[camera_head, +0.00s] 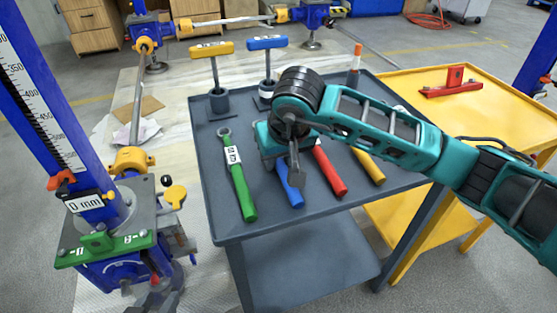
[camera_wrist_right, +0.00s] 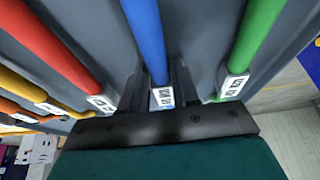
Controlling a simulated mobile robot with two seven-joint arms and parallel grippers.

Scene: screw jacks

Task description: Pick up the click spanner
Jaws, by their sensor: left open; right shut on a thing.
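Several click spanners with coloured handles lie side by side on a dark grey trolley top: green (camera_head: 241,188), blue (camera_head: 290,190), red (camera_head: 329,170) and yellow (camera_head: 369,167). My right gripper (camera_head: 295,172) points down over the blue spanner. In the right wrist view, the blue handle (camera_wrist_right: 147,35) runs between the two fingers of my right gripper (camera_wrist_right: 160,88), which are shut on it. Its white label shows near the gripper's palm. The head of the blue spanner is hidden by my right arm in the head view. I cannot tell whether it is clear of the surface.
The grey trolley (camera_head: 225,228) also holds yellow (camera_head: 211,49) and blue (camera_head: 267,43) T-handle tools in holders. A blue screw jack (camera_head: 95,270) with a scale stands at the left. A yellow trolley (camera_head: 500,105) with a red part (camera_head: 452,82) stands at the right.

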